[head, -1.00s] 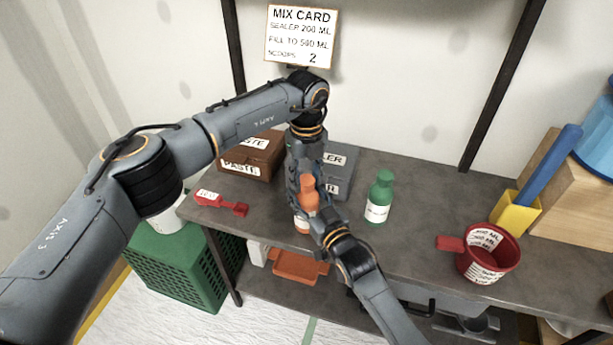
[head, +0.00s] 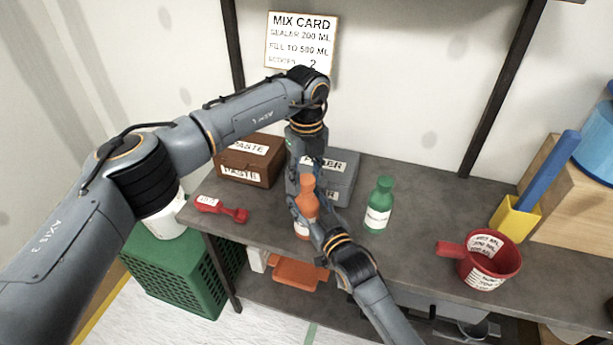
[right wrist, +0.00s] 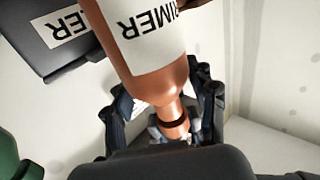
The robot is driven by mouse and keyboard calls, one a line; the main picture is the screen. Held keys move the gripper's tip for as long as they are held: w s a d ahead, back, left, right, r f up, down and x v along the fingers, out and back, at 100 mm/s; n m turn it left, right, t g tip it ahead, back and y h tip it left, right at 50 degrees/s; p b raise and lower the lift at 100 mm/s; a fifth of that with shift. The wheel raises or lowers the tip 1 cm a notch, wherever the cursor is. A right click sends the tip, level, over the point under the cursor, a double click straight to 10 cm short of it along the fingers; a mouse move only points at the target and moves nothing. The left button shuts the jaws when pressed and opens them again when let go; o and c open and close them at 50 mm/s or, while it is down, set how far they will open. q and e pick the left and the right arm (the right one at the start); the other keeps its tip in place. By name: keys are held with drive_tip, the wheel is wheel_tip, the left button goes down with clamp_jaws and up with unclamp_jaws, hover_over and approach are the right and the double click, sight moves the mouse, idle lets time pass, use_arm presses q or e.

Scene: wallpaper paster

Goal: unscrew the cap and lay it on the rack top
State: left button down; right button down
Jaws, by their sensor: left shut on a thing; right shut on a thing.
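The orange primer bottle (head: 309,206) stands upright on the grey rack top (head: 420,210), and its label reads PRIMER in the right wrist view (right wrist: 153,35). Its orange cap (head: 308,182) sits on the neck, above a dark ring that shows in the right wrist view. My right gripper (head: 308,218) reaches in from the front right and is shut at the bottle.
A green bottle (head: 379,205) stands close on the right, with a red measuring cup (head: 490,262) farther right. A grey sealer box (head: 343,178) and brown paste box (head: 248,165) stand behind. A red scoop (head: 222,208) lies at left. Bare rack top shows between the green bottle and the cup.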

sight(307, 179)
use_arm(q)
drive_tip(key=shift+r, duration=2.05)
use_arm(e)
drive_tip(key=shift+c, duration=1.8)
unclamp_jaws()
